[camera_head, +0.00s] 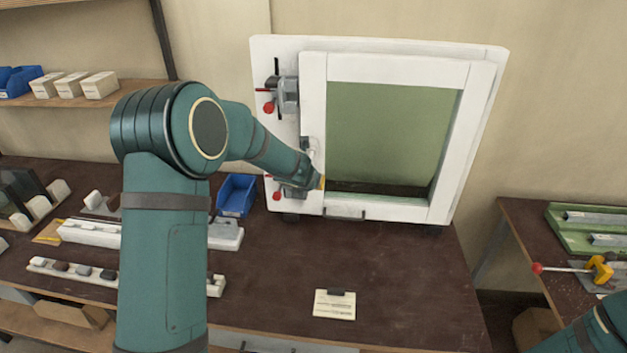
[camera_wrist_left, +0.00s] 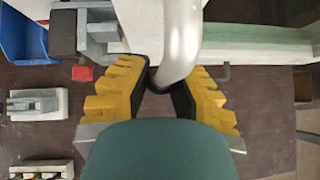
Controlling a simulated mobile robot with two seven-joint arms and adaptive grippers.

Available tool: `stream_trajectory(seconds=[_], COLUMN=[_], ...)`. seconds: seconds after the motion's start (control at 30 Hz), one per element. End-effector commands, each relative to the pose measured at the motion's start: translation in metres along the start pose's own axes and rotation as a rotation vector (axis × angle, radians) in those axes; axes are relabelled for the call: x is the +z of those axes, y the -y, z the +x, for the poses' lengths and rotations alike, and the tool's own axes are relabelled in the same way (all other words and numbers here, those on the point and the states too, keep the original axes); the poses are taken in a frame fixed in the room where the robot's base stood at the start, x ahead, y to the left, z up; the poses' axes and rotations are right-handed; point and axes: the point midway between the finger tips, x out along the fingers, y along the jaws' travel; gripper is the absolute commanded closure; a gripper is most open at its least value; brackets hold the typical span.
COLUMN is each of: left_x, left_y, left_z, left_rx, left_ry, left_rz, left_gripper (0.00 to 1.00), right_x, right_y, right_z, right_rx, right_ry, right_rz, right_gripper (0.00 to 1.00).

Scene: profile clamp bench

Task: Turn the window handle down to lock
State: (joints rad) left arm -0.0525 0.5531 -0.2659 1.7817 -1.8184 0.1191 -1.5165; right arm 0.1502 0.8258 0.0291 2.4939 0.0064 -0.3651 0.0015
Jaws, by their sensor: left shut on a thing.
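The white-framed window (camera_head: 478,130) with a greenish pane stands upright at the back of the bench. The window handle (camera_wrist_left: 182,35) is a smooth silver lever; in the left wrist view it comes down from the top between my fingers. My left gripper (camera_wrist_left: 163,88) is shut on the handle, with yellow ribbed fingers and dark pads on either side of it. In the head view my left gripper (camera_head: 319,182) is at the left side of the sash, and my wrist hides most of the handle. My right gripper is not in view; only part of my right arm shows at lower right.
Red-tipped toggle clamps (camera_head: 285,95) sit on the frame's left side, one above and one below my wrist. A blue bin (camera_head: 236,195) and pale fixtures (camera_head: 90,233) stand to the left. A small card block (camera_head: 335,304) lies in front; the bench right of it is clear.

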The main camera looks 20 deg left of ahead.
Motion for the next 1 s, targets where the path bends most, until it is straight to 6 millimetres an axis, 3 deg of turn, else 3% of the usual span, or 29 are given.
stream_trajectory(seconds=[0.33,0.37,0.43,0.77,1.0], left_x=[-0.002,-0.002,-0.002,0.0,0.001], left_y=[-0.002,-0.002,-0.002,-0.001,0.001], left_z=[0.001,0.001,0.001,-0.001,-0.029], left_rx=[0.005,0.005,0.005,0.002,0.001], left_ry=[-0.003,-0.003,-0.003,-0.001,0.003], left_rz=[0.001,0.001,0.001,0.001,0.001], left_gripper=[1.0,0.69,0.45,0.45,0.45], right_x=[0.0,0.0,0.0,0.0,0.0], right_y=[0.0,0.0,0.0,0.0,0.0], right_z=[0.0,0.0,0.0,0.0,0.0], right_rx=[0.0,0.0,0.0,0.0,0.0], right_ry=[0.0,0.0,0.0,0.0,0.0], right_rz=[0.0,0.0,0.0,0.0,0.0], right_gripper=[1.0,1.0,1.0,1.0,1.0])
